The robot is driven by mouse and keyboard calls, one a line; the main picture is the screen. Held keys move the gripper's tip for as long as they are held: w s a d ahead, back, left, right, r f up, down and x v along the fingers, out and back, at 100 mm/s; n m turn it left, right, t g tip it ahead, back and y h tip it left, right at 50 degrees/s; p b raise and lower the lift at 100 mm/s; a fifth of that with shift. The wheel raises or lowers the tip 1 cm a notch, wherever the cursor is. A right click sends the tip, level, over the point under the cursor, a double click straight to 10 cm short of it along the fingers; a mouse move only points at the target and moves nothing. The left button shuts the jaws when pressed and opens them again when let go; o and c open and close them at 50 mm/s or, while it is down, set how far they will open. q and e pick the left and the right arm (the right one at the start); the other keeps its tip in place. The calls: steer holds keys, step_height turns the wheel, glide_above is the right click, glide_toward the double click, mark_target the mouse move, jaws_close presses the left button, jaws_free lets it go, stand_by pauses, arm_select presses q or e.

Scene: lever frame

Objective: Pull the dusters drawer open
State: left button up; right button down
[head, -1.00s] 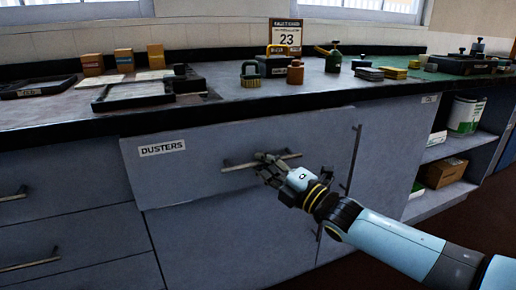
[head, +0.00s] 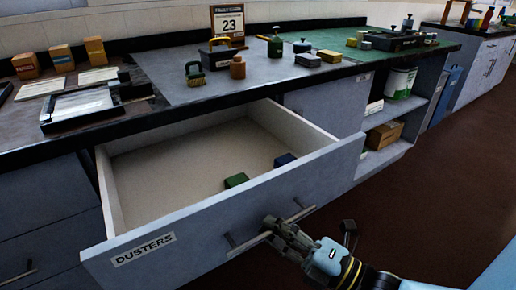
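The dusters drawer (head: 213,222) stands well out from the bench front, with its pale inside showing. A white label reading DUSTERS (head: 143,249) is at the left of its front. A green block (head: 236,180) and a dark blue block (head: 285,159) lie inside near the front panel. The bar handle (head: 304,213) runs across the drawer front. My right gripper (head: 272,225) is at the middle of this handle, with its fingers closed around the bar. My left gripper is not in view.
The bench top (head: 215,83) holds a brush, a small brown bottle, a 23 calendar (head: 228,21) and trays. Open shelves (head: 386,140) with a white tub and a cardboard box stand right of the drawer. The dark floor (head: 440,190) at the right is clear.

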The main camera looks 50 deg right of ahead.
steer(key=shift+s+a, duration=0.2)
steer(key=shift+s, duration=0.55)
steer(key=shift+s+a, duration=0.2)
steer(key=shift+s, duration=0.5)
steer(key=c, duration=1.6)
jaws_free()
steer(key=shift+c, duration=0.2)
steer(key=shift+s, duration=0.15)
steer(key=v, duration=1.2)
